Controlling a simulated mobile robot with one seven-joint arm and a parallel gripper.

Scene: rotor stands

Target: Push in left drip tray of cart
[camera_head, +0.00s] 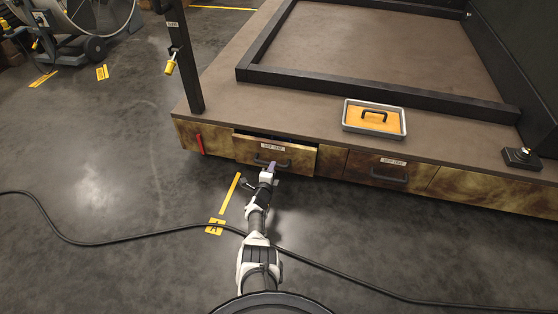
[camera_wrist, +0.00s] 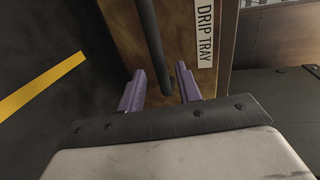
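The left drip tray (camera_head: 300,157) is a brown-gold drawer with a "DRIP TRAY" label in the cart's front. It stands partly pulled out, its front ahead of the neighbouring panels. Its dark bar handle (camera_head: 259,160) is partly hidden by my gripper (camera_head: 271,169). In the wrist view the tray front (camera_wrist: 178,30) fills the upper middle, with the handle (camera_wrist: 150,40) running down between the two purple fingers. My gripper (camera_wrist: 160,88) is open, the fingers apart on either side of the handle's line. I cannot tell whether they touch it.
The cart top (camera_head: 222,105) carries a grey tray (camera_head: 347,126) with an orange inside. A second drip tray (camera_head: 365,169) to the right sits flush. A red handle (camera_head: 200,144) is on the cart's left end. A black cable (camera_head: 140,238) crosses the floor beneath my arm.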

